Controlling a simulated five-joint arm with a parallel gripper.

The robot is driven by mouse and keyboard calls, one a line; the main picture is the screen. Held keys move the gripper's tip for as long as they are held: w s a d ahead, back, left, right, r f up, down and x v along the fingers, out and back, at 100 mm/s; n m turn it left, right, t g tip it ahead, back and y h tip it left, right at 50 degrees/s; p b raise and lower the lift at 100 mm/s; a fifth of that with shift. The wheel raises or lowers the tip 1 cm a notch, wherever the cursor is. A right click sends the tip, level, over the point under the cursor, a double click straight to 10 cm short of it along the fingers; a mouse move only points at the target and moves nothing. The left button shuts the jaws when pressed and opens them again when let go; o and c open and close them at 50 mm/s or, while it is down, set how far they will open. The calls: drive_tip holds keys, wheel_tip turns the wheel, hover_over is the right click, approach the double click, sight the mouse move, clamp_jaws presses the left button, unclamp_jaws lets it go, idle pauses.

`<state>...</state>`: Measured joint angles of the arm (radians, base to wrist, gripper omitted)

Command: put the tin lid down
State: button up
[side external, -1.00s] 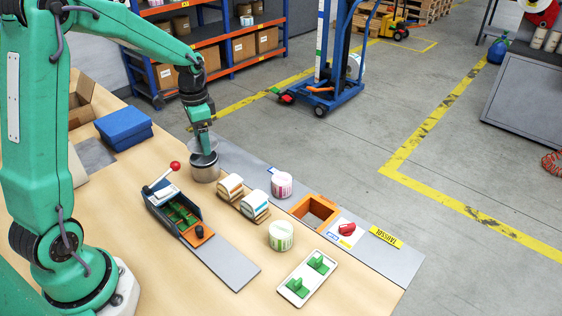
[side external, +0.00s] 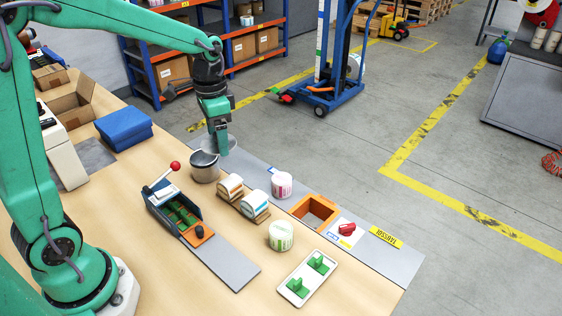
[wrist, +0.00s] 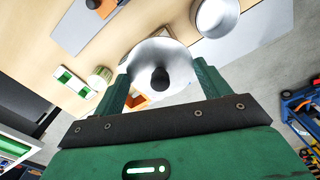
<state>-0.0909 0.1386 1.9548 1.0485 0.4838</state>
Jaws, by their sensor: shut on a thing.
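My gripper (side external: 221,143) is shut on the tin lid, a round silvery disc with a black knob. The lid (wrist: 150,57) shows between both fingers (wrist: 158,82) in the wrist view, held by the knob. In the side view the lid is small and mostly merged with the fingers. The open metal tin (side external: 204,172) stands on the table just left of and below my gripper. It also shows at the top right of the wrist view (wrist: 212,22). The lid is in the air, apart from the tin.
Label rolls on a wooden rack (side external: 243,205), a red-handled rewinder (side external: 180,215) and an orange square frame (side external: 314,211) stand near the tin. A blue box (side external: 123,128) lies left. The grey strip (side external: 250,168) right of the tin has free room.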

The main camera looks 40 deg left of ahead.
idle(0.4)
drive_tip(key=w+d+f, duration=0.3)
drive_tip(key=w+f, duration=0.3)
drive_tip(key=w, duration=0.3)
hover_over(241, 163)
wheel_tip(241, 163, down, 7)
drive_tip(key=shift+r, duration=0.1)
drive_tip(key=shift+f, duration=2.05)
drive_tip(key=shift+f, duration=0.15)
drive_tip(key=o, duration=1)
drive_tip(key=shift+c, duration=0.2)
